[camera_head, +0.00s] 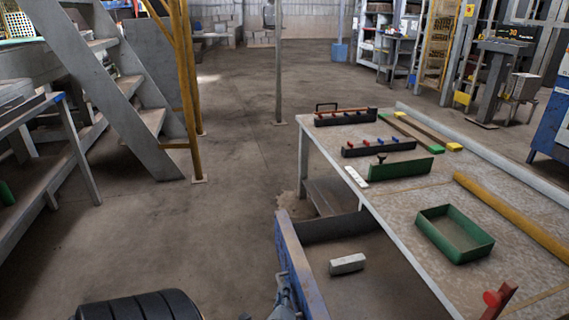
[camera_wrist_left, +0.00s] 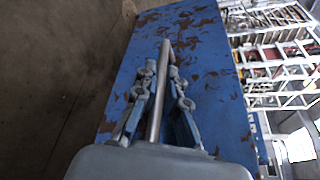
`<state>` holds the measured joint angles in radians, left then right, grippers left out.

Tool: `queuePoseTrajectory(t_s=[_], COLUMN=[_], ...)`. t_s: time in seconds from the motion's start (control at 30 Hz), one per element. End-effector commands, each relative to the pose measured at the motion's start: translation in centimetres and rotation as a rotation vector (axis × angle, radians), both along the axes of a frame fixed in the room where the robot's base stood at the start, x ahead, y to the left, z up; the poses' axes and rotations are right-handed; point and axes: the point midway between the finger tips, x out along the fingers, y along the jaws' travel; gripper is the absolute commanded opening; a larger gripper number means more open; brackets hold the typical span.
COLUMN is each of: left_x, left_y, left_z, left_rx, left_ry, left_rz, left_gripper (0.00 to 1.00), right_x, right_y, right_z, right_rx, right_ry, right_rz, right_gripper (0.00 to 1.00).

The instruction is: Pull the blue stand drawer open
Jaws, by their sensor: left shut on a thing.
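The blue drawer (camera_head: 299,272) stands out from the left side of the table, and its inside shows in the head view. A light grey brick (camera_head: 347,264) lies in it. In the wrist view the drawer's worn blue front (camera_wrist_left: 205,75) has a metal bar handle (camera_wrist_left: 159,95). My left gripper (camera_head: 284,292) is at the outer face of the drawer front. In the wrist view its two fingers (camera_wrist_left: 161,85) are shut on the handle, one on each side. My right gripper is not in view.
The table (camera_head: 408,198) carries a green tray (camera_head: 455,251), a yellow bar (camera_head: 510,212), tool racks (camera_head: 379,146) and a red-topped item (camera_head: 495,299). Grey stairs (camera_head: 120,85) and a yellow post (camera_head: 187,80) stand at the left. The floor (camera_head: 230,200) left of the drawer is clear.

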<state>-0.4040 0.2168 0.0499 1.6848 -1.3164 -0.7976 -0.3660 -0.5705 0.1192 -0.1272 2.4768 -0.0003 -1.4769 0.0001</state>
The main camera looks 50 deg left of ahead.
Motion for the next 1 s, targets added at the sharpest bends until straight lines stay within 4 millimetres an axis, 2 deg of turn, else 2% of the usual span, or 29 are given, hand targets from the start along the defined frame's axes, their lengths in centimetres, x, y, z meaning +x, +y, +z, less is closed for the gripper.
queuePoseTrajectory(t_s=[0.03,0.07,0.1,0.47,0.57,1.0], left_x=[0.0,0.0,0.0,-0.3,-1.1,-6.7], left_y=[0.0,0.0,0.0,-0.4,-1.3,-7.5], left_z=[0.0,0.0,0.0,0.0,0.2,2.1], left_rx=[-0.001,-0.001,-0.001,-0.002,-0.003,-0.002], left_ry=[0.001,0.001,0.001,0.002,0.002,0.003], left_rz=[0.001,0.001,0.001,0.000,0.000,0.002], left_gripper=[0.00,0.17,0.21,0.21,0.21,0.21], right_x=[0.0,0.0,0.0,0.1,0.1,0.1], right_y=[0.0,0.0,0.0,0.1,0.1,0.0], right_z=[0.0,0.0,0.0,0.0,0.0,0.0], right_rx=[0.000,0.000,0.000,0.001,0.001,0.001], right_ry=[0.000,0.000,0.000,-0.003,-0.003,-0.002], right_rz=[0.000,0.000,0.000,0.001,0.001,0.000], right_gripper=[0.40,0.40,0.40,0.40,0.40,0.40])
